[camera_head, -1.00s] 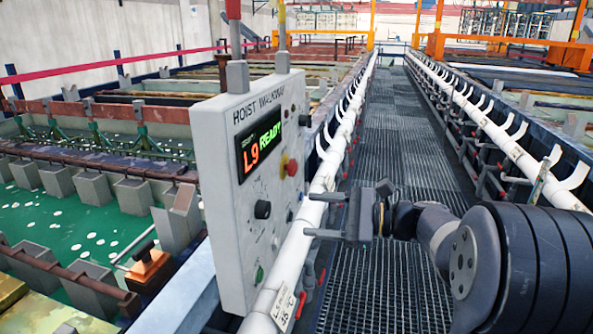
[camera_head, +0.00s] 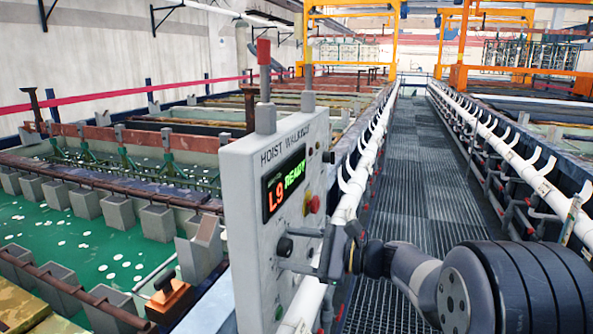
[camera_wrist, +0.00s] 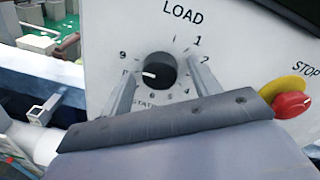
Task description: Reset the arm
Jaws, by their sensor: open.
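The grey control panel (camera_head: 258,170) reads "HOIST WALKWAY", and its display (camera_head: 287,182) shows "L9" and "READY". My gripper (camera_head: 293,250) is in front of the panel's lower right part, at a black knob (camera_head: 285,247). In the wrist view the knob (camera_wrist: 160,71) sits under the word "LOAD" in a ring of numbers. Its white mark points left. The two fingers of my gripper (camera_wrist: 161,66) stand apart, one on each side of the knob, and hold nothing. I cannot tell whether they touch it.
A red stop button (camera_wrist: 292,105) on a yellow base is right of the fingers. A white pipe rail (camera_head: 350,205) runs behind the panel along the grated walkway (camera_head: 410,185). Green tanks (camera_head: 80,240) lie to the left. The walkway beyond my arm is clear.

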